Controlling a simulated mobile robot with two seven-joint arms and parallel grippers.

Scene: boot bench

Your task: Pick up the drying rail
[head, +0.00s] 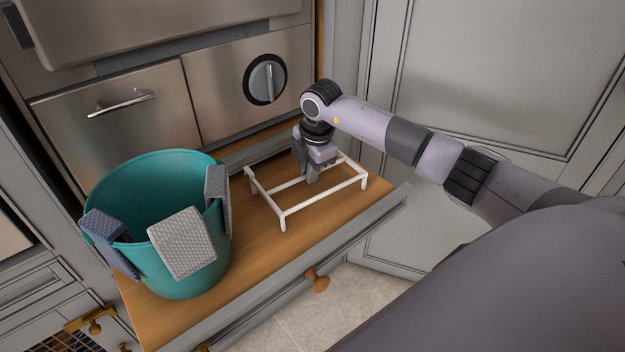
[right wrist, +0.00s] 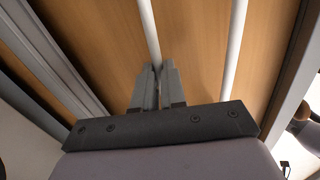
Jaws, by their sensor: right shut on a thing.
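The drying rail (head: 283,212) is a white frame of thin bars with short legs. It stands upright on the wooden bottom of an open drawer, right of a teal bucket. My right gripper (head: 312,178) reaches down over the rail from the right and is shut on one of its long bars. In the right wrist view, the fingers (right wrist: 158,84) close on the white bar of the drying rail (right wrist: 150,35), and a second bar runs parallel to the right. My left gripper is not in view.
The teal bucket (head: 168,265) stands in the drawer (head: 255,254) with grey cloths (head: 182,244) over its rim. The drawer's front wall has a wooden knob (head: 318,281). A steel appliance with a dial (head: 266,80) is behind; cabinet doors (head: 480,70) stand at right.

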